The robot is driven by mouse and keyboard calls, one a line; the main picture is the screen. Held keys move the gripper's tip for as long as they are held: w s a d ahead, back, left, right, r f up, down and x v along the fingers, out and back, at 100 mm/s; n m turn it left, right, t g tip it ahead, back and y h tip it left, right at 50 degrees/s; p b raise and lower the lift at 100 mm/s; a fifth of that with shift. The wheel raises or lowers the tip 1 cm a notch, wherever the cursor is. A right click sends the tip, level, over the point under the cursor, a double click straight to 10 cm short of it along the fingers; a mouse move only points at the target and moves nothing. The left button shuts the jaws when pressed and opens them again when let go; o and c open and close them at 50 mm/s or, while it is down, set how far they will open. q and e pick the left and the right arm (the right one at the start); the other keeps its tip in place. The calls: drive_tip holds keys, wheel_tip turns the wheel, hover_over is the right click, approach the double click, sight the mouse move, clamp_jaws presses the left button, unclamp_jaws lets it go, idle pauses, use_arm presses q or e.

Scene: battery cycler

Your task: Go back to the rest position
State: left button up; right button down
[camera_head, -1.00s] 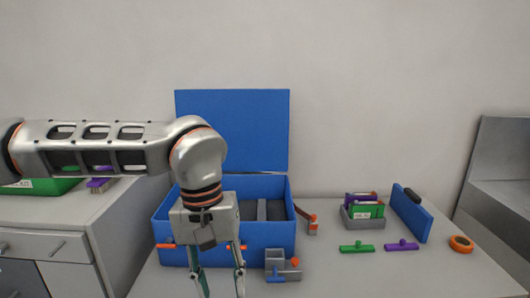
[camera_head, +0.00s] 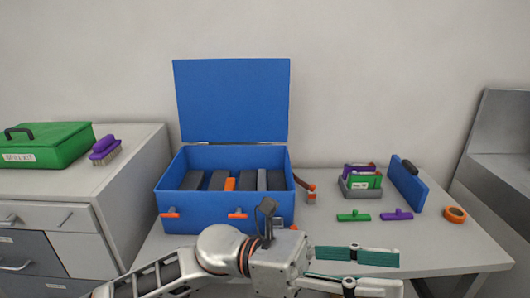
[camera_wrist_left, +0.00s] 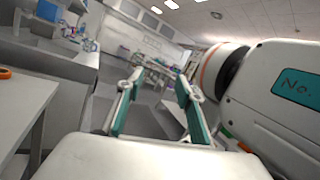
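My left gripper (camera_head: 355,270) is low in the head view, in front of the table's front edge, with its fingers pointing right. Its two teal-padded fingers are spread apart with nothing between them. The left wrist view also shows the open fingers (camera_wrist_left: 155,105), with the room's floor and far furniture beyond them. My left arm (camera_head: 170,272) comes in from the bottom left of the head view. My right gripper is not in the head view.
An open blue box (camera_head: 205,208) with several dark blocks and an orange one stands on the table (camera_head: 440,252). A grey bin (camera_head: 360,191), green and purple pieces, a blue panel (camera_head: 408,187) and an orange ring (camera_head: 455,214) lie right. A green case (camera_head: 50,146) sits on the left cabinet.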

use_arm(q)
drive_tip(key=w+a+f+n+t+h, duration=0.1)
drive_tip(key=w+a+n+t+h, duration=0.15)
drive_tip(key=w+n+t, duration=0.55)
drive_tip(key=w+a+f+n+t+h, duration=0.1)
drive_tip(key=w+a+n+t, duration=0.2)
drive_tip(key=n+t, duration=0.55)
drive_tip(key=w+a+f+n+t+y+p, duration=0.1)
drive_tip(key=w+a+f+n+t+y, duration=0.35)
drive_tip(key=f+n, duration=0.45)
drive_tip(key=w+a+f+n+t+y, duration=0.1)
drive_tip(key=a+f+n+t+y, duration=0.2)
drive_tip(key=a+f+n+y, duration=0.65)
drive_tip(key=s+a+f+n+g+y, duration=0.1)
drive_tip(key=s+a+f+n, duration=0.15)
drive_tip(key=f+n, duration=0.3)
drive_tip(key=s+a+f+n+g+y, duration=0.1)
drive_tip(key=s+a+f+n+y, duration=0.1)
drive_tip(key=a+f+n, duration=0.3)
drive_tip(key=s+a+f+n+g+y, duration=0.1)
drive_tip(key=s+a+f+n+g, duration=0.1)
drive_tip(key=s+f, duration=0.4)
drive_tip(key=s+a+f+n+g+y+p, duration=0.1)
drive_tip(key=s+a+f+n, duration=0.3)
drive_tip(key=f, duration=0.5)
drive_tip(key=s+a+g+y, duration=0.1)
drive_tip(key=s+a, duration=0.1)
drive_tip(key=s, duration=0.1)
drive_tip(key=shift+f, duration=0.3)
drive_tip(key=shift+s+a, duration=0.1)
